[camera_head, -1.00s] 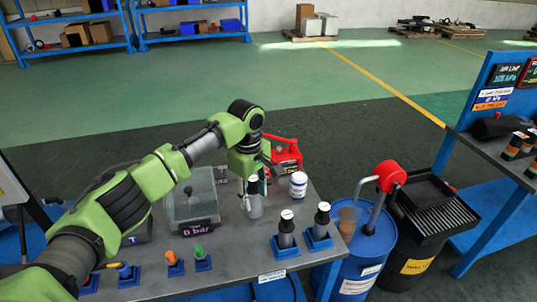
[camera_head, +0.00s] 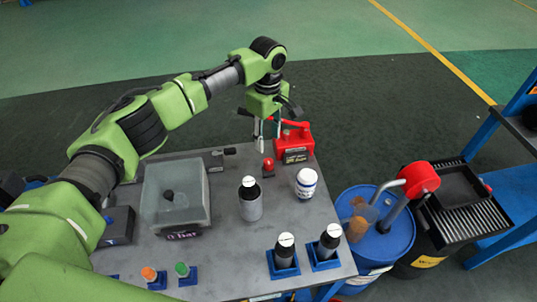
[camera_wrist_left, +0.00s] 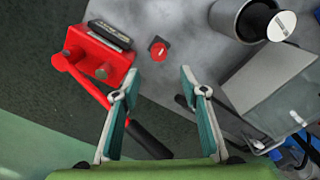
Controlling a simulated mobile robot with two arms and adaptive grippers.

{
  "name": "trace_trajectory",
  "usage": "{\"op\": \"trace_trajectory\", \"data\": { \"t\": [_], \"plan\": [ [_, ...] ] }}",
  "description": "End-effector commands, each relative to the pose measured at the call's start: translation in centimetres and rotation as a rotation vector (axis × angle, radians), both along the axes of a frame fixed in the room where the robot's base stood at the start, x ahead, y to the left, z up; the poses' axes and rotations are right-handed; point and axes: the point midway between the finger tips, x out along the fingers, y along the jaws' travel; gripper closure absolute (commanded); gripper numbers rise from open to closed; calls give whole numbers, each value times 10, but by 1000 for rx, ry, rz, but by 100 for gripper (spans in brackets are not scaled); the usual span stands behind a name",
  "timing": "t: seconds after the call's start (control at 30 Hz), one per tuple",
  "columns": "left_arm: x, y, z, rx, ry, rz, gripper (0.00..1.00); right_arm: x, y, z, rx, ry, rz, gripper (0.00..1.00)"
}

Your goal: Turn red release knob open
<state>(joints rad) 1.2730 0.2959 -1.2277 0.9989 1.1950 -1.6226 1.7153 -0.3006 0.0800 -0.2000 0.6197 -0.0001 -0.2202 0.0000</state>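The small red knob (camera_head: 268,167) sits on a dark base near the back edge of the grey table, left of the red box-shaped device (camera_head: 294,144). In the left wrist view the red knob (camera_wrist_left: 158,48) shows a pale bar across its top and lies beyond the fingertips, roughly between them. The red device (camera_wrist_left: 95,58) is left of it there. My left gripper (camera_head: 266,134) hangs behind and above the knob, apart from it. In the wrist view its fingers (camera_wrist_left: 152,84) are spread and empty. My right gripper is not in view.
A grey cylinder with a black top (camera_head: 250,202) and a white jar (camera_head: 306,182) stand in front of the knob. A clear box (camera_head: 175,200) is at left. A black-handled lever (camera_wrist_left: 145,138) passes below the fingers in the wrist view. A blue drum (camera_head: 380,235) stands right.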

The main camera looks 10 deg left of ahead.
Motion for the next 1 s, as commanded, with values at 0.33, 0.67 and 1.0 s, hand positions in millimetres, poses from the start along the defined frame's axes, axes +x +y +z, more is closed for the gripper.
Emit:
{"op": "trace_trajectory", "data": {
  "t": [0.33, 0.67, 1.0],
  "plan": [
    [-1, 0, -71, 1, 2, 1, 60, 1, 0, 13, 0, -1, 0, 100],
    [0, 0, -98, 0, -1, 0, 60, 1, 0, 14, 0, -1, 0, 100],
    [0, 0, -99, 0, -1, -1, 86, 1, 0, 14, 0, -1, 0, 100]
  ]
}}
